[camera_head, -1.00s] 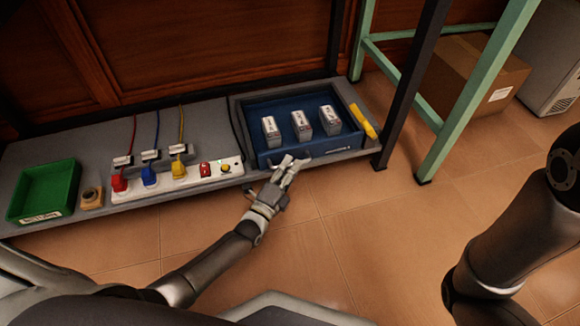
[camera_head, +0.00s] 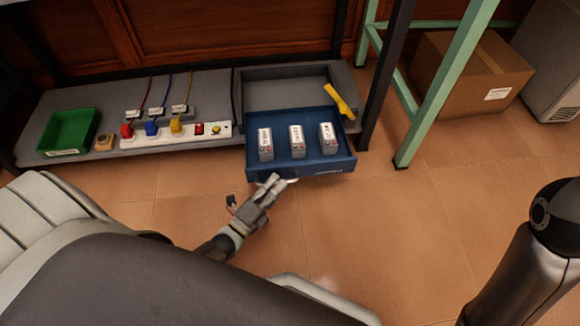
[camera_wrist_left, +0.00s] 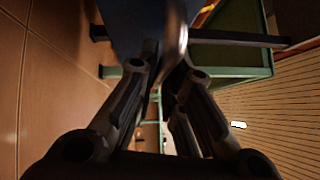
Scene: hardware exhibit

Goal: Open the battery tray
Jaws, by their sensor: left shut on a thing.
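The blue battery tray (camera_head: 327,160) is slid forward out of its grey housing (camera_head: 290,93), with its front part past the shelf edge. Several upright white batteries stand in it; the middle one (camera_head: 297,141) shows its label. My left gripper (camera_head: 275,181) is at the left part of the tray's front face, shut on its handle (camera_head: 291,180). In the left wrist view the fingers (camera_wrist_left: 163,75) close around a pale curved bar, and the dark tray front fills the top. The right gripper is not in view; part of my right arm shows at the right edge.
A power strip (camera_head: 180,131) with coloured plugs, a green bin (camera_head: 66,133) and a small wooden block (camera_head: 104,142) sit on the shelf left of the tray. A yellow object (camera_head: 339,102) lies at the housing's right edge. Green and dark legs stand to the right. The floor in front is clear.

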